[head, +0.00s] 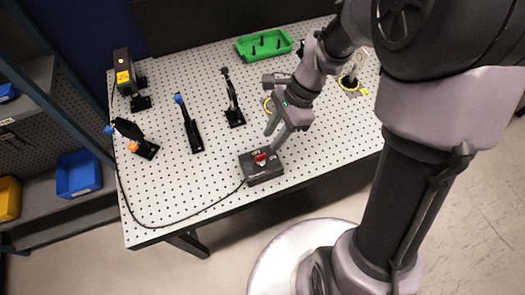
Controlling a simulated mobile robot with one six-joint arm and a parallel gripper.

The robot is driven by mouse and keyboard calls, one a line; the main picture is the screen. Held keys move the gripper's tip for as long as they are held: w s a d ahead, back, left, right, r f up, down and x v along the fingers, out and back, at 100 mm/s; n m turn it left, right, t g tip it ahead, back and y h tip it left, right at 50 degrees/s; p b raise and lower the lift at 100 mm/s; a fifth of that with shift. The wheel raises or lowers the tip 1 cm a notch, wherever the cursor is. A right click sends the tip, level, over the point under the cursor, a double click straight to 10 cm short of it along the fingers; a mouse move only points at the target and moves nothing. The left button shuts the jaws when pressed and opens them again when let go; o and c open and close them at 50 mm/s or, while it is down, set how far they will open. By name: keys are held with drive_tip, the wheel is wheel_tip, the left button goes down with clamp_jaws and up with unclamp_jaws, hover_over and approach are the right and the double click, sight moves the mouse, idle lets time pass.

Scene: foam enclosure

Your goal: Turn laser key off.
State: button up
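A dark control box (263,174) sits near the front edge of the perforated table. A red key switch (261,157) is on its top; its exact turn angle is too small to read. My gripper (272,140) is just above and behind the box, with its fingers pointing down toward the red key. The two fingers look spread apart with nothing between them. The gripper appears apart from the key. A black laser unit (124,74) with a yellow warning label stands at the table's back left, a small amber light on its top.
A black cable (172,226) runs along the left and front of the table (165,190) to the box. Several black optic mounts (190,125) stand left of my gripper. A green tray (264,45) lies at the back. Shelves with blue bins (78,174) stand left.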

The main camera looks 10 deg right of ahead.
sight(262, 155)
drive_tip(key=b+x, duration=0.2)
drive_tip(key=x, duration=0.6)
drive_tip(key=shift+f, duration=0.1)
clamp_jaws()
